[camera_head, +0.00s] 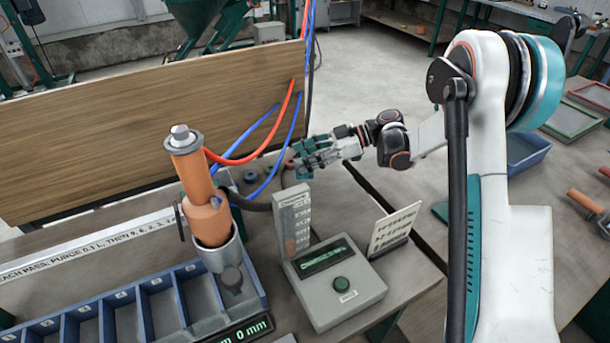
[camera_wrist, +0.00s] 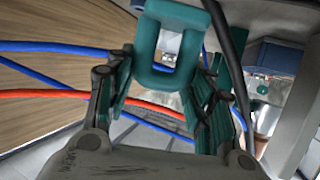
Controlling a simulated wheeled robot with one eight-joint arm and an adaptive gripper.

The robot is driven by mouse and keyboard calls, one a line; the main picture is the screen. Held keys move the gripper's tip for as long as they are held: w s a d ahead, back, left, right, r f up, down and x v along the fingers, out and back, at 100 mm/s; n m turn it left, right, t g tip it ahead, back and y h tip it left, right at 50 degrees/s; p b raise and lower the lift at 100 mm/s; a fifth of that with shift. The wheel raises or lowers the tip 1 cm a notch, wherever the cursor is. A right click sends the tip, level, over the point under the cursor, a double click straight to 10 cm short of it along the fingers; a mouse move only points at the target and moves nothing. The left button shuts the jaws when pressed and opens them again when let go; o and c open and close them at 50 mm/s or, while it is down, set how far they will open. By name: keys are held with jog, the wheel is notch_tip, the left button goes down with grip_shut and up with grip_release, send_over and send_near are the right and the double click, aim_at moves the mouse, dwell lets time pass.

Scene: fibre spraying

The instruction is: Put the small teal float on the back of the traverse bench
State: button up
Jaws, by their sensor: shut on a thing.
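My gripper (camera_head: 306,156) is over the back part of the traverse bench (camera_head: 335,212), left of my arm's wrist. It is shut on the small teal float (camera_wrist: 168,72). In the wrist view the float shows as a teal piece with a slot between my two fingers. In the head view the float blends with the teal finger parts, so its outline is hard to tell. I cannot tell whether the float touches the bench top.
A wooden panel (camera_head: 140,120) stands behind the bench, with red and blue hoses (camera_head: 262,150) close to my gripper. A grey console (camera_head: 330,285), a card stand (camera_head: 393,232) and an orange cylinder (camera_head: 205,205) stand nearer. Blue bins (camera_head: 150,290) line the front left.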

jog(key=shift+f+b, duration=0.75)
jog(key=shift+f, duration=2.05)
jog(key=shift+r, duration=0.1)
jog(key=o, duration=1.1)
jog(key=shift+d+r, duration=0.1)
jog(key=p+v, duration=0.3)
jog(key=v, duration=0.8)
jog(key=shift+d, duration=0.4)
